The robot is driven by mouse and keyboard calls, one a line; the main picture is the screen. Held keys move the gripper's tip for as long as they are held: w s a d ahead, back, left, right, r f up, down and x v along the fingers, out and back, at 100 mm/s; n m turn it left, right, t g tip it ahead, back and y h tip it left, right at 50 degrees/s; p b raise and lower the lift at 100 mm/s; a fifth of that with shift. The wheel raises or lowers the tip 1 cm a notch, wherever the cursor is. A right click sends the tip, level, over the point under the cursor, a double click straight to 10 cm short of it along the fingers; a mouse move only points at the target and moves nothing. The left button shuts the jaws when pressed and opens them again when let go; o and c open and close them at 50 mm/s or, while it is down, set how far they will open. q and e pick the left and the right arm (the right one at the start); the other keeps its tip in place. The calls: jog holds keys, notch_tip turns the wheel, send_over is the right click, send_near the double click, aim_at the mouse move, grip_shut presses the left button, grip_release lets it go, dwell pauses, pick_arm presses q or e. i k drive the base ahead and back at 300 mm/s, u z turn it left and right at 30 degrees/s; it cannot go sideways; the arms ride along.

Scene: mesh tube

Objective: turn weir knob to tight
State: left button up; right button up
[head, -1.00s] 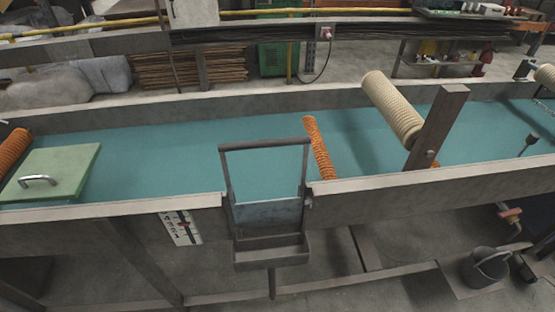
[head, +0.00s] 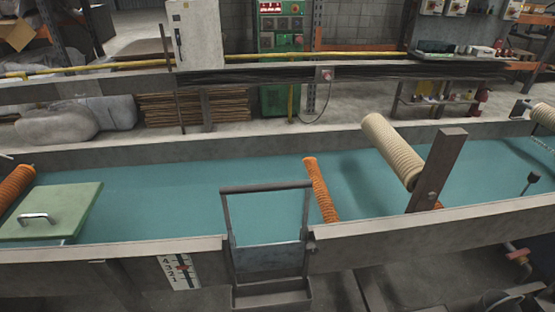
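The weir is a grey metal frame with a top bar (head: 266,188) and a sliding plate (head: 268,257), set in a gap in the near wall of the water channel. A small dark fitting (head: 311,240) sits at the frame's right side, by the wall's edge. It may be the weir knob, but it is too small to tell its shape or whether it is tight or loose. Neither of my grippers is in view.
The channel (head: 180,195) holds teal water. A green lid with a handle (head: 60,212) lies at left. Orange rollers (head: 320,188) and a cream roller on a post (head: 392,150) cross the channel. A metal box (head: 272,293) hangs below the weir.

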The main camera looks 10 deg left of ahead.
aim_at(311, 249)
jog(key=z, duration=0.45)
jog(key=k, duration=1.5)
jog(key=u, duration=0.05)
